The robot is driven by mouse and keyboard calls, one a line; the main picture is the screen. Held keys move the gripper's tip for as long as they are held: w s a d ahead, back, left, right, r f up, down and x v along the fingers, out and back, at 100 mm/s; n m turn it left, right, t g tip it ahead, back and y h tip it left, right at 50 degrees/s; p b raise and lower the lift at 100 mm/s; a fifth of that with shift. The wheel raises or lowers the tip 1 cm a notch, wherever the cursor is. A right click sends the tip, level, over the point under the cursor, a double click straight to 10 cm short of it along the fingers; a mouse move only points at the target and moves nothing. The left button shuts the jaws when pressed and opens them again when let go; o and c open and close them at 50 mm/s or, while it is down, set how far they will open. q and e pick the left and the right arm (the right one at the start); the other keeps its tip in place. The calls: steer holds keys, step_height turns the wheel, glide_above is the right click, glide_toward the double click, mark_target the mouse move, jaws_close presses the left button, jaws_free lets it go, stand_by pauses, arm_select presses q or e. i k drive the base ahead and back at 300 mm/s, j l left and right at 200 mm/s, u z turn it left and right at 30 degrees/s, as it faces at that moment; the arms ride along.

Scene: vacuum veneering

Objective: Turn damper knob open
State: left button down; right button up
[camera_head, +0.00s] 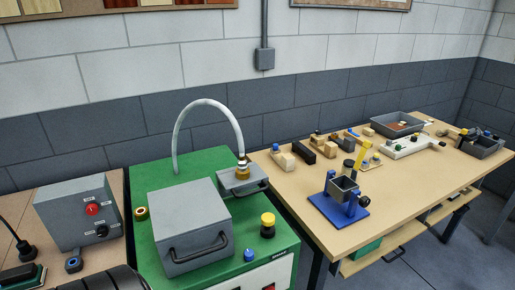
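No knob can be read as the damper knob, because the labels are too small. A grey control box (72,215) at the left carries a red knob (92,209) and a black knob (102,231), each with small white labels. Neither of my grippers can be made out.
A grey lidded box (190,220) with a black handle stands on the green machine, and a pale hose (178,130) arches behind it. The wooden table (300,205) at right holds a blue-based fixture (338,215), several small blocks and a grey tray (398,122). Dark ridged shapes cover the bottom left.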

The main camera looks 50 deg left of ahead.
mark_target(249, 253)
steer(key=u, duration=1.5)
